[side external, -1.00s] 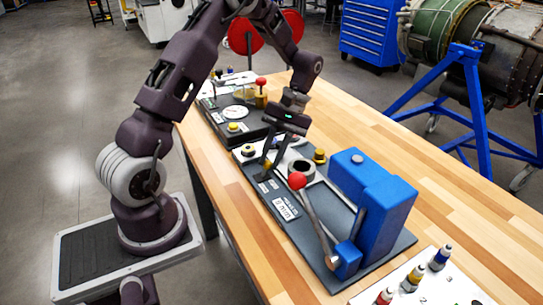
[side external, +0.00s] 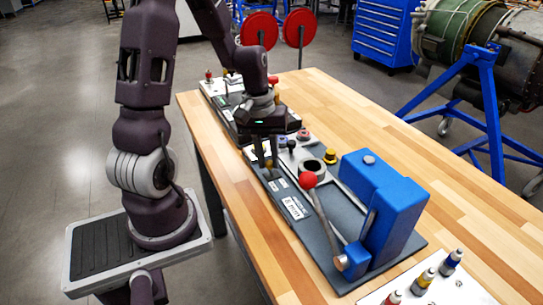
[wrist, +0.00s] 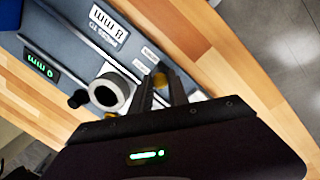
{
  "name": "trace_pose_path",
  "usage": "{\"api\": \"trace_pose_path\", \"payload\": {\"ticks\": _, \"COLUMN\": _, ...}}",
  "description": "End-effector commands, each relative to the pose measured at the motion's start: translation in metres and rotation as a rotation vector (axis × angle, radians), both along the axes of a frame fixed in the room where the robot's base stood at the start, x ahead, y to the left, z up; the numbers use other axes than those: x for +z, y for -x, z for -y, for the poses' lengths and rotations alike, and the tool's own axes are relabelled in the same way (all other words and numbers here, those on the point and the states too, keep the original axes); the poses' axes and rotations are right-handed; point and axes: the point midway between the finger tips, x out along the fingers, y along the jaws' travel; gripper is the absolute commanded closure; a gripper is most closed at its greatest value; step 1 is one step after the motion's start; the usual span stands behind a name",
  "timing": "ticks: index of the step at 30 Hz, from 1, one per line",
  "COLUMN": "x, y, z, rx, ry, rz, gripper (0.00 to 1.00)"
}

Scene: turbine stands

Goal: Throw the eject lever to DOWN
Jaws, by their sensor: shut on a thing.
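A long metal lever with a red ball (side external: 308,180) stands on the panel, hinged at a small blue block (side external: 352,262). It leans up and to the left, apart from my gripper. I cannot read which control is marked as the eject lever.
A big blue housing (side external: 392,215) stands right of the red-ball lever. A pale ring (side external: 312,168), a yellow knob (side external: 330,156) and a black knob (wrist: 78,100) are close to my gripper. The wooden table (side external: 455,215) is clear to the right; a white tray (side external: 465,290) holds several colored-banded pieces.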

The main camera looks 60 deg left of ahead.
Motion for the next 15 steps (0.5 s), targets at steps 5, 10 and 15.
{"api": "trace_pose_path", "payload": {"ticks": 5, "x": 0.0000, "y": 0.0020, "z": -0.0006, "rx": 0.002, "ry": 0.000, "rz": 0.030, "gripper": 1.00}}
{"api": "trace_pose_path", "payload": {"ticks": 10, "x": -0.0001, "y": 0.0019, "z": -0.0006, "rx": 0.000, "ry": -0.002, "rz": 0.039, "gripper": 1.00}}
{"api": "trace_pose_path", "payload": {"ticks": 15, "x": -0.0001, "y": 0.0018, "z": -0.0006, "rx": 0.000, "ry": -0.001, "rz": 0.038, "gripper": 1.00}}
